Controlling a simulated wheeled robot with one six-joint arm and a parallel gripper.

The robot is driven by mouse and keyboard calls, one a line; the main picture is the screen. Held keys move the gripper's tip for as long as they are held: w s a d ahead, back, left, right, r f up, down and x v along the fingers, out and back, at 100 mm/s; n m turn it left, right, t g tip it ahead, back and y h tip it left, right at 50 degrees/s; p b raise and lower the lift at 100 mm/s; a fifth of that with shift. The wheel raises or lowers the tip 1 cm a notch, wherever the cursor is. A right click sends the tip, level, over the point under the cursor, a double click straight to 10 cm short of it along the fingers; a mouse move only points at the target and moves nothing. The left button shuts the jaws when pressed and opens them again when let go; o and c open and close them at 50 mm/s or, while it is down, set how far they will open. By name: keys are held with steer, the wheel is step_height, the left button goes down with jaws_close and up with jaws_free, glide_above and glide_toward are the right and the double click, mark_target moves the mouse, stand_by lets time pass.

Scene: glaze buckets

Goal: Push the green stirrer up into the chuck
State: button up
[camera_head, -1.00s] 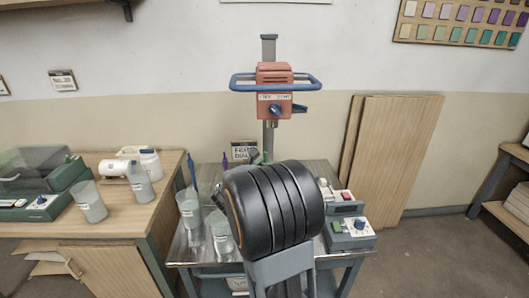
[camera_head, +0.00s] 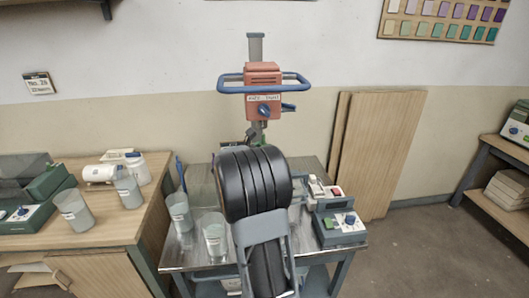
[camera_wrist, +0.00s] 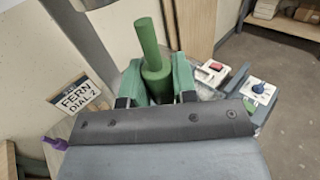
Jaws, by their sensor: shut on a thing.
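The green stirrer (camera_wrist: 151,48) stands out of my gripper (camera_wrist: 156,88) in the wrist view, its thin shaft rising from a thicker green part between the jaws. My gripper is shut on it. In the head view my own arm hides the stirrer and most of the gripper. The orange mixer head (camera_head: 263,104) with a blue handle ring is on a grey post (camera_head: 255,46) above the steel trolley (camera_head: 185,258). The chuck under the head cannot be made out clearly, and the gap between it and the stirrer tip cannot be told.
Buckets (camera_head: 214,236) stand on the trolley's left side; a control box (camera_head: 340,229) is on its right. A sign reading FERN DIAL 2 (camera_wrist: 78,101) and a purple item (camera_wrist: 55,143) show in the wrist view. Wooden boards (camera_head: 385,150) lean on the wall.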

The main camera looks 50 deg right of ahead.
steer(key=shift+w+d+p, duration=0.5)
steer(key=shift+w+d, duration=0.8)
steer(key=shift+w, duration=0.15)
steer(key=shift+b, duration=0.9)
stand_by(2.4)
